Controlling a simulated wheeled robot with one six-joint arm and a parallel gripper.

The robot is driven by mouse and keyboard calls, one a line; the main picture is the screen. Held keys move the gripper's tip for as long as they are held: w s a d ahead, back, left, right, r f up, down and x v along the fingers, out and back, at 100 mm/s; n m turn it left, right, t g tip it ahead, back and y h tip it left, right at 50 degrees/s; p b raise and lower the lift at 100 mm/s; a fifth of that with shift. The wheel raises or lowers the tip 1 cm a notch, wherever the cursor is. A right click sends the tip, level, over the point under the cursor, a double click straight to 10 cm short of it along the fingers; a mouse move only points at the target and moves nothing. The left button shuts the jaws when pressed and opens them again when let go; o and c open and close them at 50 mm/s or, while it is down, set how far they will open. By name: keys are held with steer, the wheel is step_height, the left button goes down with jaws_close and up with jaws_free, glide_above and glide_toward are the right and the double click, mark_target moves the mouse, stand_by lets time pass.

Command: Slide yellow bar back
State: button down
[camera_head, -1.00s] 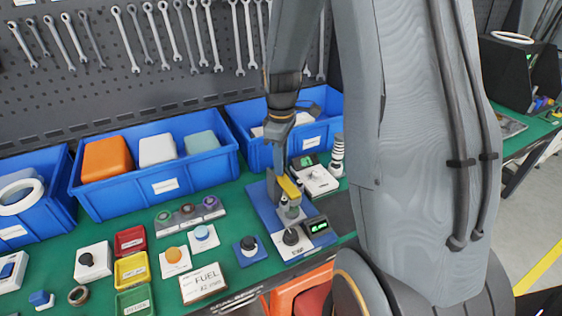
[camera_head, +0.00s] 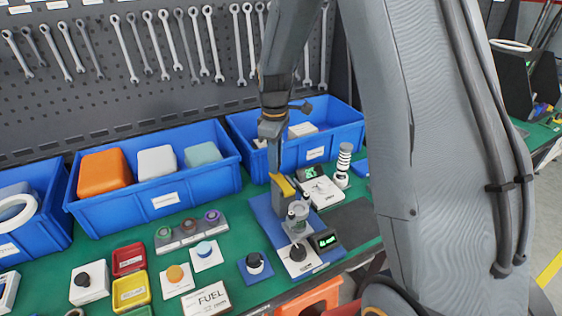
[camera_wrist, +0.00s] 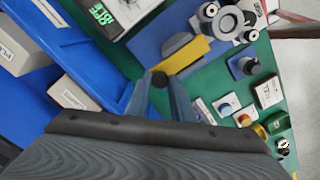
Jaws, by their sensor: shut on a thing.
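The yellow bar (camera_head: 283,186) lies at the far end of the seal tester, which has a blue base (camera_head: 262,212), a grey round clamp part and a small green-lit display (camera_head: 323,240). The bar also shows in the wrist view (camera_wrist: 184,56), beside a grey block. My gripper (camera_head: 275,169) points down at the bar's far end. In the wrist view its fingertips (camera_wrist: 160,80) close around a small dark round knob at the bar's end. How the knob joins the bar is partly hidden.
Blue bins (camera_head: 150,195) stand close behind the tester.

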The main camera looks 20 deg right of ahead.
steer(key=c, duration=1.5)
jaws_free()
steer(key=shift+w+a+r, duration=0.1)
steer(key=shift+w, duration=0.25)
steer(key=shift+c, duration=0.2)
steer(key=shift+s, duration=0.1)
steer(key=shift+r, duration=0.1)
steer(key=shift+r+b, duration=1.2)
steer(key=shift+r, duration=2.6)
